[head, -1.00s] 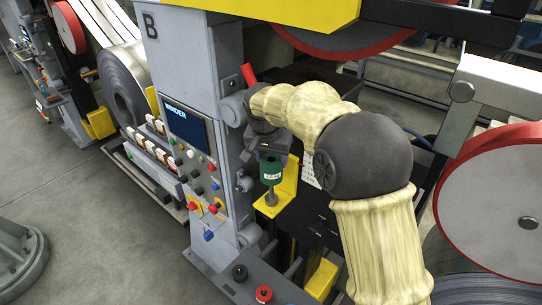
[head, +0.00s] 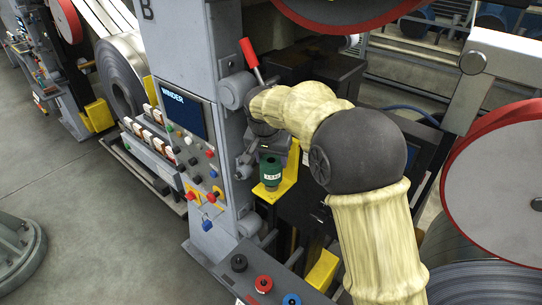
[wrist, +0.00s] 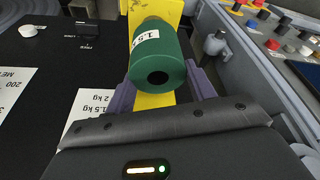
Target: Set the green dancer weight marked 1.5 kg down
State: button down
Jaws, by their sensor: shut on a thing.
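The green dancer weight (head: 270,172), a cylinder with a white 1.5 label, is upright at the yellow bracket (head: 288,180) beside the winder column. My gripper (head: 269,150) is above and behind it, partly hidden by my arm. In the wrist view the weight (wrist: 160,55) shows a dark round hole in its near end, and my gripper's purple fingers (wrist: 163,88) are on either side of it. The gripper is shut on it. The yellow bracket also shows behind it (wrist: 153,10). Whether the weight rests on the bracket I cannot tell.
The winder panel (head: 186,135) with knobs stands left of the bracket. Black (head: 239,262), red (head: 263,284) and blue (head: 291,299) round pieces stand on the ledge in front. In the wrist view, a dark surface with printed labels (wrist: 92,108) lies at left.

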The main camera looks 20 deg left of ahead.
jog(key=shift+f, duration=0.35)
jog(key=shift+f+b, duration=0.3)
jog(key=shift+b, duration=0.1)
dwell(0.3)
jog(key=shift+c, duration=2.2)
grip_release()
jog(key=shift+s+f, duration=0.1)
jog(key=shift+f, duration=0.15)
jog(key=b+v, duration=0.3)
jog(key=v, duration=1.4)
jog(key=shift+r, duration=0.4)
